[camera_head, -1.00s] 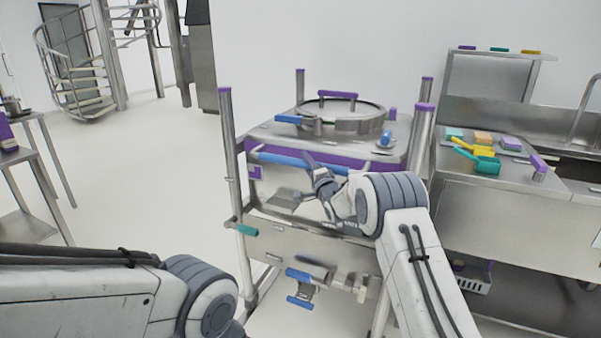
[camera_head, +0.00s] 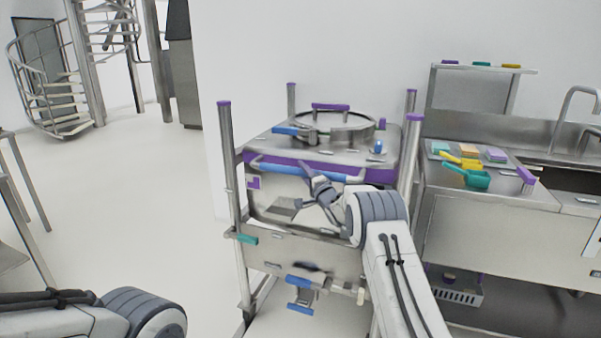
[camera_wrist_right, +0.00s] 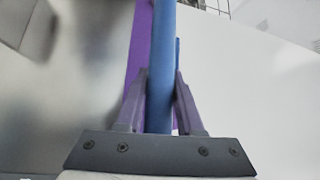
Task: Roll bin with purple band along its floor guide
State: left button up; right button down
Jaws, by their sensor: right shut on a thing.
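The steel bin (camera_head: 275,207) with a purple band (camera_head: 378,175) around its top stands upright between metal posts in the head view. A blue bar handle (camera_head: 275,168) runs across its front just below the band. My right gripper (camera_head: 309,170) is shut on this handle. In the right wrist view the blue handle (camera_wrist_right: 161,60) passes between the two fingers of my right gripper (camera_wrist_right: 160,85), with the purple band (camera_wrist_right: 138,45) beside it. My left arm shows only in part at the lower left of the head view; its gripper is out of the frame.
A steel counter (camera_head: 490,225) with coloured scoops and a sink stands close on the right. A table (camera_head: 12,160) is cut off at the left edge. A spiral stair (camera_head: 60,90) stands far back left. Open pale floor (camera_head: 150,190) lies left of the bin.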

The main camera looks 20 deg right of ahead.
jog(key=c, duration=0.6)
grip_release()
jog(key=shift+a+f, duration=0.25)
jog(key=shift+f, duration=0.2)
jog(key=shift+o, duration=0.2)
jog(key=shift+d+r, duration=0.2)
jog(key=shift+d, duration=0.15)
jog(key=v, duration=1)
jog(key=shift+s, duration=0.3)
jog(key=s+a+f+n+g, duration=0.1)
jog(key=s+a+n+g, duration=0.5)
jog(key=a, duration=0.5)
jog(key=s+a+n+g, duration=0.3)
jog(key=s+a, duration=0.5)
jog(key=a, duration=0.2)
jog(key=s+a+f+n+g+h, duration=0.15)
jog(key=s+n+g, duration=0.45)
jog(key=s, duration=1.3)
jog(key=s+a+f+n+g+h, duration=0.1)
jog(key=s+f+n+g, duration=0.45)
jog(key=s, duration=1.45)
notch_tip(320, 180, up, 18)
jog(key=n+t+p, duration=0.1)
jog(key=p, duration=1.3)
jog(key=shift+w+p, duration=0.2)
jog(key=shift+p, duration=0.1)
